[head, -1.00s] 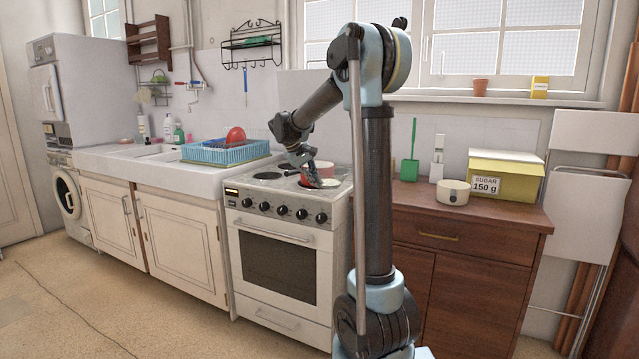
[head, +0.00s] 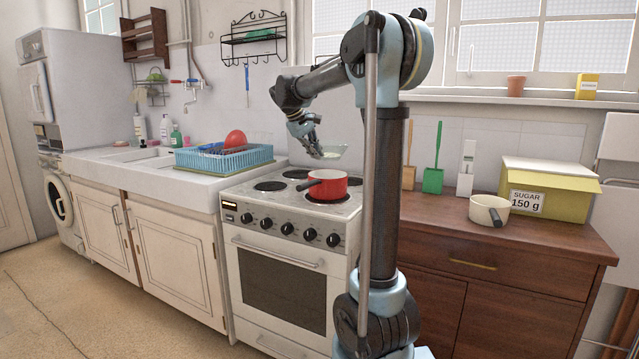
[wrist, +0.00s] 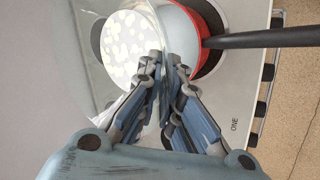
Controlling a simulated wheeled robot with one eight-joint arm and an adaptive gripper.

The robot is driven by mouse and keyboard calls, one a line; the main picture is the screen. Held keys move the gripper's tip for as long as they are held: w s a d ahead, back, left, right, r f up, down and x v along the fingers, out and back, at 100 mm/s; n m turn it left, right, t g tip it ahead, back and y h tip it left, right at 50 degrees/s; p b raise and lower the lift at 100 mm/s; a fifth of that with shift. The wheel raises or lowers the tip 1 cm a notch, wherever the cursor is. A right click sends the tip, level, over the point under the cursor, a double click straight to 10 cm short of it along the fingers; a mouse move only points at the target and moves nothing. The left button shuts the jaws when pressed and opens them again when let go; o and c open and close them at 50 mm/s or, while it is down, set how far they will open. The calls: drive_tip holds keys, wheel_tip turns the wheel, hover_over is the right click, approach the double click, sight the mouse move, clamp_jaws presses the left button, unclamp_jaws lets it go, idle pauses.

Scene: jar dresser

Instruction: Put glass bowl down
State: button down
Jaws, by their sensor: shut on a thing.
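The glass bowl (head: 333,153) is clear with a pale base, held in the air above the stove in the head view. In the wrist view the bowl (wrist: 124,45) shows white spots on its base. My gripper (head: 317,153) is shut on the bowl's rim, and its fingers (wrist: 165,75) meet on the glass in the wrist view. A red pot (head: 328,187) with a dark handle stands on the stove below the bowl. In the wrist view the bowl partly covers the red pot (wrist: 206,22).
The white stove (head: 262,202) has several dark burners. A blue dish rack (head: 223,160) stands on the sink counter at left. On the wooden dresser (head: 470,228) at right are a cream pot (head: 489,210) and a yellow sugar box (head: 560,200). The dresser's front left looks clear.

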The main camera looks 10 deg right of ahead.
wheel_tip(320, 180, down, 7)
drive_tip(key=shift+f, duration=0.3)
drive_tip(key=shift+s+d+f, duration=0.1)
drive_tip(key=shift+s+f, duration=0.1)
drive_tip(key=shift+f, duration=0.2)
idle(0.3)
drive_tip(key=shift+s, duration=0.3)
drive_tip(key=c, duration=2.1)
unclamp_jaws()
drive_tip(key=shift+o, duration=0.2)
drive_tip(key=shift+w+f, duration=0.5)
drive_tip(key=shift+w, duration=0.1)
drive_tip(key=shift+s+r, duration=0.15)
drive_tip(key=shift+r, duration=0.05)
drive_tip(key=shift+r, duration=0.1)
drive_tip(key=shift+r, duration=0.15)
